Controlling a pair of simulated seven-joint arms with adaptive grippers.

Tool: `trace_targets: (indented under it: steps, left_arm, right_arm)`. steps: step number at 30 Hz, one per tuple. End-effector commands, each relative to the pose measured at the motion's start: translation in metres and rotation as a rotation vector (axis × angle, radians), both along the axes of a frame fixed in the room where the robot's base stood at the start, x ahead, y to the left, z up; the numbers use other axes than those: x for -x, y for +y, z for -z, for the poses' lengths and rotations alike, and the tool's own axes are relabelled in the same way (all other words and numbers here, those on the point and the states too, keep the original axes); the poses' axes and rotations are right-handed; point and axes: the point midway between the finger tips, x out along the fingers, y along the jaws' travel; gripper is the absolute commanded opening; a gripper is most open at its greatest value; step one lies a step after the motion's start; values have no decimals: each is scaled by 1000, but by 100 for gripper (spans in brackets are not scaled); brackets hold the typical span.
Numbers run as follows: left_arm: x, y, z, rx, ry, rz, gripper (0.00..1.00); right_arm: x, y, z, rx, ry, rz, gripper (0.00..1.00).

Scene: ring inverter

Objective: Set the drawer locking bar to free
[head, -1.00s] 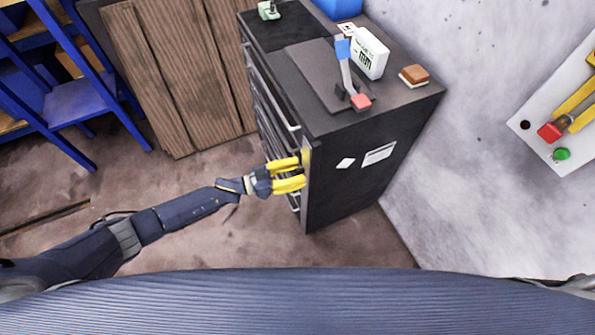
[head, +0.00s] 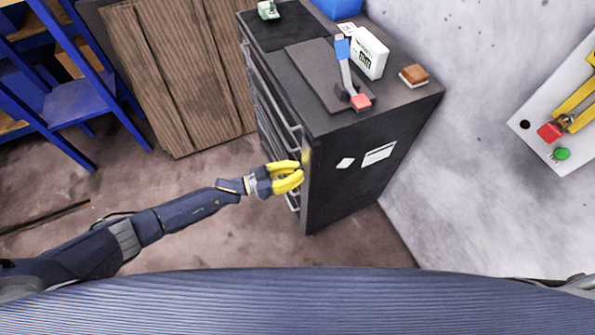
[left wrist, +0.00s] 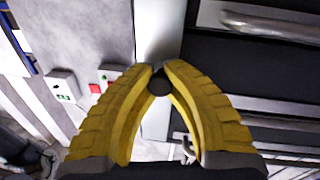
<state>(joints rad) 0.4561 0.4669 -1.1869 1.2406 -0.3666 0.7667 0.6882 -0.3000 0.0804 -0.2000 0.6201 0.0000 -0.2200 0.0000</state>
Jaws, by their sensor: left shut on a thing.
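The dark drawer cabinet (head: 365,185) stands right of centre in the head view, its drawer fronts facing left. My left gripper (head: 301,175) is at its front right edge, with the yellow fingers closed together. In the left wrist view, the fingertips (left wrist: 159,75) are shut on a small dark round knob (left wrist: 159,84). Behind them a pale upright strip (left wrist: 158,30), apparently the locking bar, runs beside the drawers. In the head view the fingers hide the knob, and a short yellowish piece of the strip (head: 306,158) shows above them. The bar's setting cannot be read. My right gripper is out of view.
Drawer handles (left wrist: 270,22) lie close right of the fingers. On the cabinet top are a lever with red and blue ends (head: 346,70), a white box (head: 370,52) and a brown block (head: 415,74). A blue shelf (head: 85,100) stands left.

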Motion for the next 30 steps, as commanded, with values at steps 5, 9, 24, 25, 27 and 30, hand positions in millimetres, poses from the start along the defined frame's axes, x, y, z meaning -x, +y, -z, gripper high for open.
trace_targets:
  steps: [5, 9, 24, 25, 27, 30]
  left_arm:
    - [0, 2, -3, 6, -1, -50, 0]
    - [4, 3, -3, 10, 1, -129, 0]
    - [20, 3, -4, 12, 3, -532, 0]
    - [20, 3, -4, 13, 4, -555, 0]
    - [22, 3, -4, 13, 3, -604, 0]
    - [24, 2, -4, 13, 2, -670, 0]
  right_arm:
    - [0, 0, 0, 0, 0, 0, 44]
    - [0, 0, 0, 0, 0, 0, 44]
    - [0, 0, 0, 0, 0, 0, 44]
    - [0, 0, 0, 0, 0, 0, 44]
    - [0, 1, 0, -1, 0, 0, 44]
    - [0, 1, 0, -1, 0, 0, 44]
